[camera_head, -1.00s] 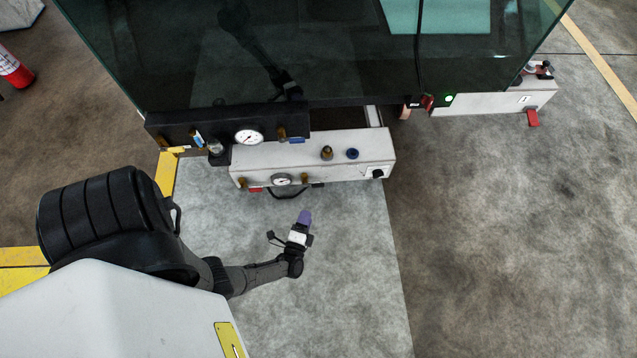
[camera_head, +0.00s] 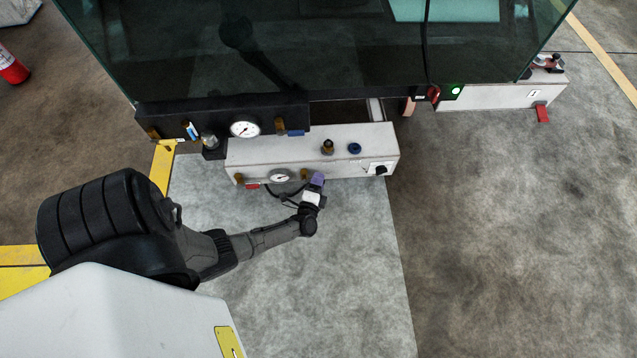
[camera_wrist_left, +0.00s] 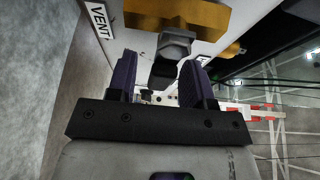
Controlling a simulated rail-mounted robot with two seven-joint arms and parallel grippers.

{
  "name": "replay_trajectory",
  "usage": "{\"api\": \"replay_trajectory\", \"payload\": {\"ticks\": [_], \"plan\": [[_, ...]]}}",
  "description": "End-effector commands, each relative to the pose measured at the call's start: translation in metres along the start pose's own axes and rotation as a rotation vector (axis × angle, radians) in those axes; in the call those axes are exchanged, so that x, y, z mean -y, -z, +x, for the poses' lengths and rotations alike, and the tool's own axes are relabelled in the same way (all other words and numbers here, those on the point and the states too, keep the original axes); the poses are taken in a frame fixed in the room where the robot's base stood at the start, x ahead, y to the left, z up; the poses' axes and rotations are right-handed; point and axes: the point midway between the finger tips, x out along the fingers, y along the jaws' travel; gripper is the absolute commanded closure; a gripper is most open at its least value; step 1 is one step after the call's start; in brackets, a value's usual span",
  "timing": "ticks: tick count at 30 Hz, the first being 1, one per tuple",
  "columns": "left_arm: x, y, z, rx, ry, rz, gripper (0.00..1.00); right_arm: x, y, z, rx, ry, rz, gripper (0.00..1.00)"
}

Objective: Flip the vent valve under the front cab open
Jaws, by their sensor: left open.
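The vent valve is a brass body (camera_wrist_left: 180,14) with a grey stem and a black lever (camera_wrist_left: 165,74), at the top of the left wrist view beside a white VENT label (camera_wrist_left: 98,18). In the head view a brass fitting (camera_head: 304,174) shows low on the front of the white box under the cab; its lever is hard to make out. My left gripper (camera_head: 318,180), with purple fingers, is at the box front just right of this fitting. In the left wrist view the gripper (camera_wrist_left: 160,66) is open, with the black lever between its fingers and gaps beside it. My right gripper is out of view.
The white box (camera_head: 250,155) carries a gauge (camera_head: 281,177), a red lever (camera_head: 252,186) and a black knob (camera_head: 381,170). A black block (camera_head: 180,116) with another gauge (camera_head: 245,129) is above left. The glass cab overhangs. The floor at right is clear.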

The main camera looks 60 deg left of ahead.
Motion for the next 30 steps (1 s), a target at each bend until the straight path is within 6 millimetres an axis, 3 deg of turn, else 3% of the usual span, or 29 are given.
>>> {"api": "replay_trajectory", "payload": {"ticks": [11, 25, 30], "plan": [[0.0002, 0.0001, 0.0029, 0.0, 0.0, 0.0, 0.53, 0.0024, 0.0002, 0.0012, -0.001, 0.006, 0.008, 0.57], [0.0, 0.0001, 0.0026, 0.0, -0.001, 0.0, 0.98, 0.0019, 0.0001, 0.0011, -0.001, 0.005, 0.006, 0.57], [0.0, 0.0001, 0.0026, 0.0, -0.001, 0.0, 1.0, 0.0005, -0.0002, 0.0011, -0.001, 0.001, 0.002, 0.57]]}}
